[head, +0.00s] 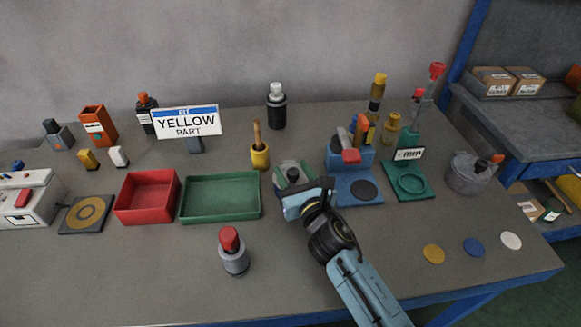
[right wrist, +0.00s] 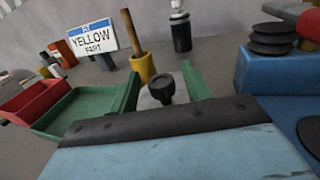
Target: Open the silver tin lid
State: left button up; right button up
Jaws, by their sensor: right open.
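The silver tin (head: 293,173) stands on the table near the middle in the head view, partly hidden by my right gripper. In the right wrist view its grey lid shows, with a black knob (right wrist: 160,89) on top. My right gripper (head: 296,181) is open. Its two green fingers stand on either side of the knob in the right wrist view (right wrist: 163,78), with visible gaps. I cannot tell whether they touch the lid. The tin's lower body is hidden. My left gripper is not in view.
A green tray (head: 220,215) and red tray (head: 145,218) lie left of the tin. A yellow pot with a wooden handle (head: 260,156) stands behind it. A blue stand (head: 357,192) is close on the right. A red-topped grey cylinder (head: 234,262) stands in front.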

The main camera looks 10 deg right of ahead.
jog(key=shift+x, duration=1.1)
grip_shut()
